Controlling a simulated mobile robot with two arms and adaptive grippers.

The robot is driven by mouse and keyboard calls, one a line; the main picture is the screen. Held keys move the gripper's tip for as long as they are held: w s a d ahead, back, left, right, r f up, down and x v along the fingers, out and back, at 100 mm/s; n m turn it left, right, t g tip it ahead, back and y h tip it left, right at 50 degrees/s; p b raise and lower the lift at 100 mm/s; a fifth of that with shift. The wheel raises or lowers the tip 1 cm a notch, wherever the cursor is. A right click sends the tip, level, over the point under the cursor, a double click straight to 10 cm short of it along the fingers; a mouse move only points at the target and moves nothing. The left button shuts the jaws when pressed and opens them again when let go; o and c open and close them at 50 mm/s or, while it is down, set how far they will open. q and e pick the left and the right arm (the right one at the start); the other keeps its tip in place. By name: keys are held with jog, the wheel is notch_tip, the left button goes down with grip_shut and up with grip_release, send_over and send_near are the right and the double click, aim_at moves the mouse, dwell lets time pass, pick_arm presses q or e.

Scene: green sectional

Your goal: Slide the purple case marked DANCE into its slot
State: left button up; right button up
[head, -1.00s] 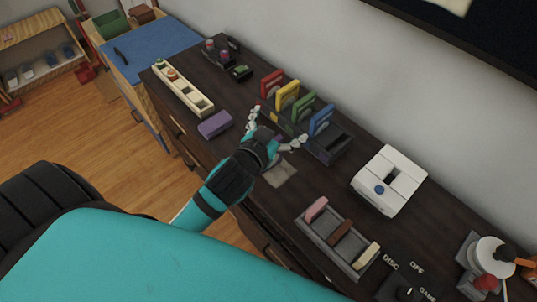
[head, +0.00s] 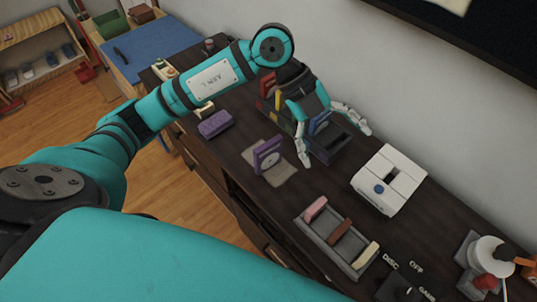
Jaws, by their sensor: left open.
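A purple case (head: 266,156) with a pale round mark stands upright on a grey pad (head: 287,180) on the dark cabinet top. I cannot read any word on it. The dark rack (head: 333,147) stands behind it, with coloured cases in it; the blue case (head: 320,121) and red case (head: 267,84) show in part. My left gripper (head: 334,142) is open and empty over the near end of the rack, right of the purple case and apart from it. It hides much of the rack and its cases. My right gripper is not in view.
A second purple block (head: 215,123) lies at the cabinet's front edge. A white box with a blue button (head: 393,180) stands to the right, and a grey tray with coloured bars (head: 337,240) nearer. A wall runs behind the cabinet.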

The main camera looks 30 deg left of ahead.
pick_arm(q)
jog(key=w+a+f+n+y, duration=0.1)
jog(key=w+a+n+y, duration=0.3)
jog(key=a, duration=0.6)
jog(key=r+y, duration=0.1)
jog(key=y, duration=0.3)
send_over(268, 143)
jog(key=shift+n+t, duration=0.3)
jog(key=shift+t, duration=0.1)
notch_tip(268, 143, down, 11)
jog(key=shift+s+a+r+p, duration=0.1)
jog(key=shift+s+p, duration=0.05)
jog(key=shift+p, duration=0.85)
jog(key=shift+f, duration=0.55)
jog(key=f+p, duration=0.1)
jog(key=f, duration=0.3)
jog(key=shift+d+f+p, duration=0.15)
jog(key=shift+d+p, duration=0.05)
jog(key=shift+p, duration=0.1)
jog(key=shift+f, duration=0.45)
jog(key=c, duration=1)
